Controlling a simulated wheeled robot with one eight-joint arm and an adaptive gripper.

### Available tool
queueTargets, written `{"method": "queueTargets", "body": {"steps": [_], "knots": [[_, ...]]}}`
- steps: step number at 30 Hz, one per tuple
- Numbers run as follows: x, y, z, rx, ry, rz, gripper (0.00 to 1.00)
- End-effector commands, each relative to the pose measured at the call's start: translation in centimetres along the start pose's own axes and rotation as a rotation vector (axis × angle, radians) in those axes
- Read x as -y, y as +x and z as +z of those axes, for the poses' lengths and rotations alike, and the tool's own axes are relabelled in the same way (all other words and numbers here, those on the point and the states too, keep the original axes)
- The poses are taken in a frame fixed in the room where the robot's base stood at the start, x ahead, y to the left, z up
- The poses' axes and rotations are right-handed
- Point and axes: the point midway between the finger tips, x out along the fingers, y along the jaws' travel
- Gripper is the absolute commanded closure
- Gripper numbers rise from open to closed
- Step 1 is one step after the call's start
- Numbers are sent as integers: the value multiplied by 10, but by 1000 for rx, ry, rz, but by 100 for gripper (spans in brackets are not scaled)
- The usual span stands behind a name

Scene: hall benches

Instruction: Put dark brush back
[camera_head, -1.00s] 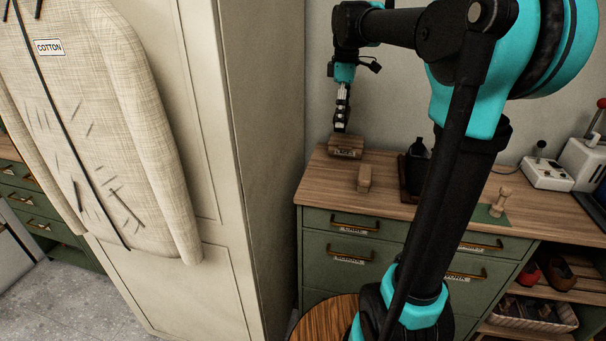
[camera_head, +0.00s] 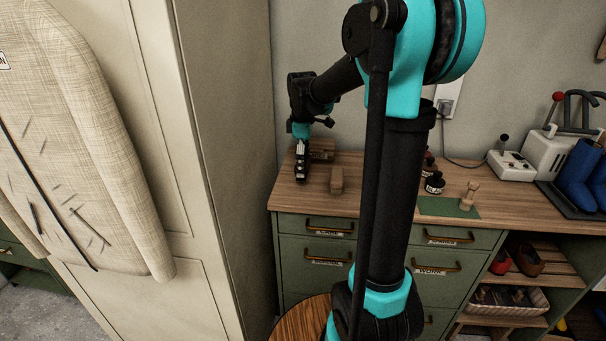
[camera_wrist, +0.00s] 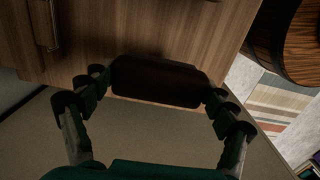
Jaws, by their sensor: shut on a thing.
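In the wrist view a dark brown brush-like block (camera_wrist: 160,85) lies between the two fingers of my gripper (camera_wrist: 160,98), and my gripper is shut on it. In the head view my gripper (camera_head: 301,175) points down at the left end of the wooden counter, close to the tall cabinet. The held brush cannot be made out clearly there. A wooden block or holder (camera_head: 323,149) stands just behind and to the right of my gripper. A lighter wooden brush or block (camera_head: 337,180) stands on the counter to the right, apart from my gripper.
The tall cream cabinet (camera_head: 230,150) with a hanging jacket (camera_head: 90,150) borders the counter (camera_head: 375,200) on the left. Small dark bottles (camera_head: 433,184), a green mat (camera_head: 436,207) with a wooden stamp-like piece (camera_head: 469,195) and blue boots (camera_head: 582,175) are to the right. A round wooden top (camera_head: 300,322) is in front.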

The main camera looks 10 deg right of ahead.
Motion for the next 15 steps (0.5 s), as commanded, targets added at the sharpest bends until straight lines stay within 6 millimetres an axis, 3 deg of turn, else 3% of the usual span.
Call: {"method": "queueTargets", "body": {"steps": [9, 15], "knots": [[0, 36, 0, 0, 0, 0, 42], [0, 39, 0, 0, 0, 0, 42]]}}
